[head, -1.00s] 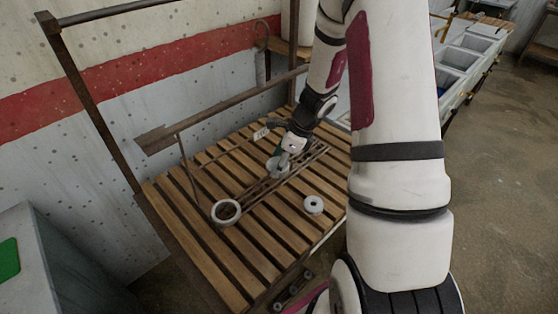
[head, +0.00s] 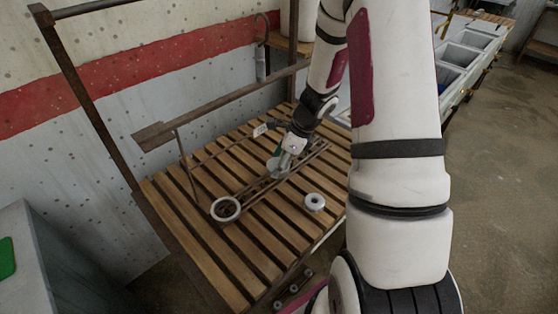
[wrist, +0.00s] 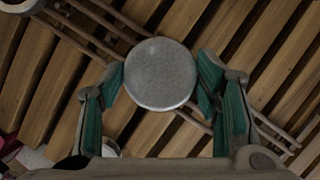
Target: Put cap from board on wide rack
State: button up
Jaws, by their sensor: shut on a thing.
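The cap is a round grey disc (wrist: 160,74), seen from above in the wrist view. My gripper (wrist: 162,85) is shut on it, with green-lined fingers on its left and right sides. In the head view my gripper (head: 280,167) is low over the slatted wooden table. A rack of long thin parallel rails (head: 258,188) lies on the slats beneath and beside it; the rails also run behind the cap in the wrist view (wrist: 85,42). I cannot tell whether the cap touches the rails. I cannot pick out a separate board.
A pale ring (head: 225,209) is at the near left end of the rails. A white disc with a central hole (head: 314,202) lies on the slats to the right. A raised brown bar (head: 225,102) runs along the table's back. Bare slats (head: 250,255) lie in front.

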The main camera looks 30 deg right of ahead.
jog(key=shift+f+b, duration=0.6)
jog(key=shift+f, duration=0.2)
jog(key=o, duration=1.2)
jog(key=shift+o, duration=0.2)
jog(key=v, duration=1.2)
